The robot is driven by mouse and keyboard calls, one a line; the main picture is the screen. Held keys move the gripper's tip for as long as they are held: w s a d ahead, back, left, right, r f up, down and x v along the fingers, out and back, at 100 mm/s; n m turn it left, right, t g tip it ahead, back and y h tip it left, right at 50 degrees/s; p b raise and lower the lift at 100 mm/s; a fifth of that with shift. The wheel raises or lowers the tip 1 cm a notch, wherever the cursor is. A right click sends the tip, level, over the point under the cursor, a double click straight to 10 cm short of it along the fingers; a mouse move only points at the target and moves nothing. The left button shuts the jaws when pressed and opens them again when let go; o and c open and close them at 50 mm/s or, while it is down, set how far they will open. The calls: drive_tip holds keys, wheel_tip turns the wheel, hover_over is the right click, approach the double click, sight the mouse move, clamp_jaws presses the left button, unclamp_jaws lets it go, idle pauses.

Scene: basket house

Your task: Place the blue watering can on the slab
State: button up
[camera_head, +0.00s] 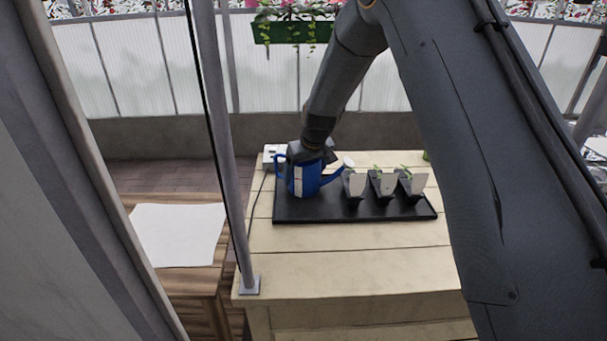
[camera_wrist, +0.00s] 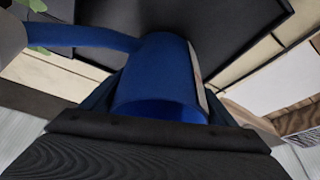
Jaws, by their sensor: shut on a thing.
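The blue watering can (camera_head: 304,179) stands at the left end of a black tray (camera_head: 330,212) on a pale wooden table. Its spout points right and its handle is at the left. My gripper (camera_head: 308,154) reaches down from above and is shut on the can near its top. In the wrist view the can (camera_wrist: 160,75) fills the space in front of my gripper (camera_wrist: 160,112). I cannot tell whether the can's base touches the tray. A white flat slab (camera_head: 180,234) lies on a lower brown wooden table to the left. Part of it shows in the wrist view (camera_wrist: 262,80).
Several small pots with white labels (camera_head: 383,186) stand on the tray right of the can. A thin grey post (camera_head: 222,150) rises between the two tables. A white box (camera_head: 273,156) with a cable sits behind the tray. A green planter (camera_head: 292,31) hangs at the back.

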drive_tip(key=o, duration=0.7)
drive_tip(key=shift+f, duration=0.1)
drive_tip(key=o, duration=0.4)
drive_tip(key=shift+o, duration=0.2)
